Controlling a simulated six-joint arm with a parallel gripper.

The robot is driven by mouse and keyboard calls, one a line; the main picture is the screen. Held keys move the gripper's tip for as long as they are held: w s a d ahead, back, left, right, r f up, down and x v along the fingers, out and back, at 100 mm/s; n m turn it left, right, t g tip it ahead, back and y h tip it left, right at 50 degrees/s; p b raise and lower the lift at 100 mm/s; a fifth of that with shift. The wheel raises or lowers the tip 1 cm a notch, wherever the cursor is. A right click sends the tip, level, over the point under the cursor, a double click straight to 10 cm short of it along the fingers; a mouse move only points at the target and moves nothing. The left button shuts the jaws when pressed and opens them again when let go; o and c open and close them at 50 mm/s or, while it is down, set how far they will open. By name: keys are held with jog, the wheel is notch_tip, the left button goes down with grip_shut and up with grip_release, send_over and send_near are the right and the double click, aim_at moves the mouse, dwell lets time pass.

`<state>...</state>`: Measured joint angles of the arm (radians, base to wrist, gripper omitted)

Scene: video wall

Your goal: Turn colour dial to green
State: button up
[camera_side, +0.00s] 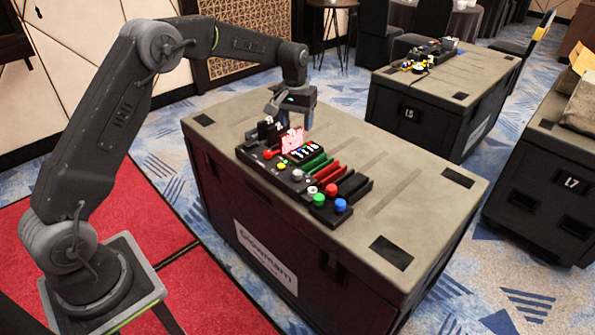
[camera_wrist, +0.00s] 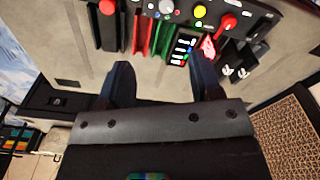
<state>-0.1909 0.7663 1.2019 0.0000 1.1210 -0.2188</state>
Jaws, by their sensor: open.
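The control panel (camera_side: 300,172) lies on the grey top of a black case. A grey round knob (camera_side: 297,175) sits near the panel's front edge, also in the wrist view (camera_wrist: 167,6). A red knob (camera_side: 268,153) with a pointer-like shape sits at the panel's left end, also in the wrist view (camera_wrist: 229,21). I cannot tell for sure which knob is the colour dial. My gripper (camera_side: 290,114) is open and empty above the panel's back left, apart from the knobs; its fingers (camera_wrist: 163,68) show spread.
A yellow button (camera_side: 282,166) lies between the red and grey knobs. Green, red and black sliders (camera_side: 328,172) fill the panel's middle; white, green, red and blue buttons (camera_side: 340,204) stand at its right end. The case top (camera_side: 420,190) is clear to the right.

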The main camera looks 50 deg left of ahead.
send_over(298, 172)
notch_tip(298, 172, down, 6)
jog(key=shift+n+g, duration=0.3)
notch_tip(298, 172, down, 13)
jog(key=shift+s+f, duration=0.1)
jog(key=shift+f, duration=0.05)
jog(key=shift+c, duration=0.4)
jog(key=c, duration=0.8)
jog(key=shift+c, duration=0.2)
